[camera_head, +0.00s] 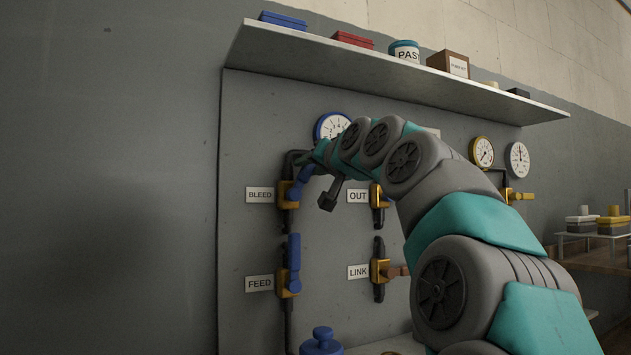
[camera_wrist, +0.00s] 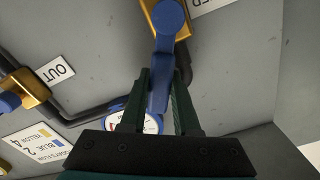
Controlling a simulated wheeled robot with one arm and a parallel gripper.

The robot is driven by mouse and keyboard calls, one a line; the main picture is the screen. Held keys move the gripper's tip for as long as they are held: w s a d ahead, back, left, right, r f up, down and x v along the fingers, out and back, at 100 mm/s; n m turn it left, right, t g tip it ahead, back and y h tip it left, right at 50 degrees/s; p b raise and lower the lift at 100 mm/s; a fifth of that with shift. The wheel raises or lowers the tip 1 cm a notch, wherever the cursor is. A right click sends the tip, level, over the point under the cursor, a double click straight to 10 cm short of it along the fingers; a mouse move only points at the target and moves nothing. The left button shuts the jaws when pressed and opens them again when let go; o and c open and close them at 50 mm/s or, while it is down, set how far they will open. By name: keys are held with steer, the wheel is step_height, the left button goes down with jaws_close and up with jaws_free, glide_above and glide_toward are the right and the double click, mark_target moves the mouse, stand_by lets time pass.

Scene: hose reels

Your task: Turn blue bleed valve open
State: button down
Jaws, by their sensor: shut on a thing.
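The blue handle of the bleed valve (camera_head: 299,186) slants up and to the right from its brass body (camera_head: 284,197), beside the BLEED label (camera_head: 260,195). My gripper (camera_head: 314,166) is at the handle's outer end, and my wrist hides part of that end. In the wrist view the blue handle (camera_wrist: 158,97) runs between the two dark fingers of my gripper (camera_wrist: 161,78). The gripper is shut on it. The round blue hub (camera_wrist: 168,16) and brass body show beyond the fingertips.
Below, the FEED valve has a similar blue handle (camera_head: 294,251), pointing up. The OUT valve (camera_head: 378,196) and LINK valve (camera_head: 379,271) are to the right. A blue-rimmed gauge (camera_head: 331,126) sits close above my wrist. A shelf (camera_head: 380,72) with boxes overhangs the panel.

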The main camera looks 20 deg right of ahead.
steer(key=shift+s+a+r+n+b, duration=0.15)
steer(key=shift+a+n+b, duration=0.3)
steer(key=shift+n, duration=0.5)
steer(key=shift+w+a+r+n+b, duration=0.1)
steer(key=shift+a+n+b, duration=0.2)
steer(key=shift+a+n, duration=0.55)
steer(key=shift+s+a+r+n+b, duration=0.15)
steer(key=shift+a+n+b, duration=0.2)
steer(key=shift+n, duration=0.75)
steer(key=shift+w, duration=0.1)
steer(key=c, duration=0.6)
jaws_free()
steer(key=shift+c, duration=0.2)
steer(key=s, duration=0.7)
steer(key=shift+s, duration=0.4)
steer(key=shift+d, duration=0.1)
